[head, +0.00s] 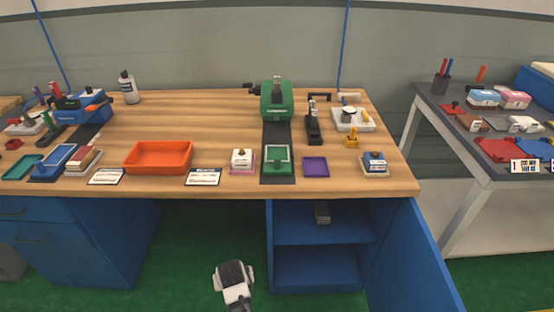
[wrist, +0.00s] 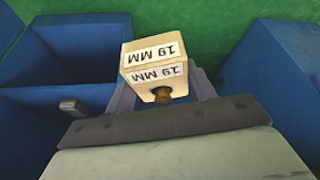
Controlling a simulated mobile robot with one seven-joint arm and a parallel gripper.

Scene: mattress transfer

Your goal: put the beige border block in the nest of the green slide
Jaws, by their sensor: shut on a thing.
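My gripper (wrist: 163,88) is shut on a beige block (wrist: 154,54) with white labels reading 19 MM and a brass knob. Its grey fingers stand either side of the block. In the head view my white and dark arm end (head: 233,283) is low in front of the bench, over the green floor; the block cannot be made out there. The green slide (head: 278,172) lies on a dark rail near the front edge of the bench, its framed nest facing up and looking empty. A green machine body (head: 277,102) stands behind it on the same rail.
A pale knobbed block (head: 242,157) sits left of the slide, a purple tray (head: 316,167) right of it, and a blue-topped block (head: 375,161) farther right. An orange tray (head: 158,157) is left. Below, the blue cabinet (head: 300,232) stands open with a small grey item (head: 322,212).

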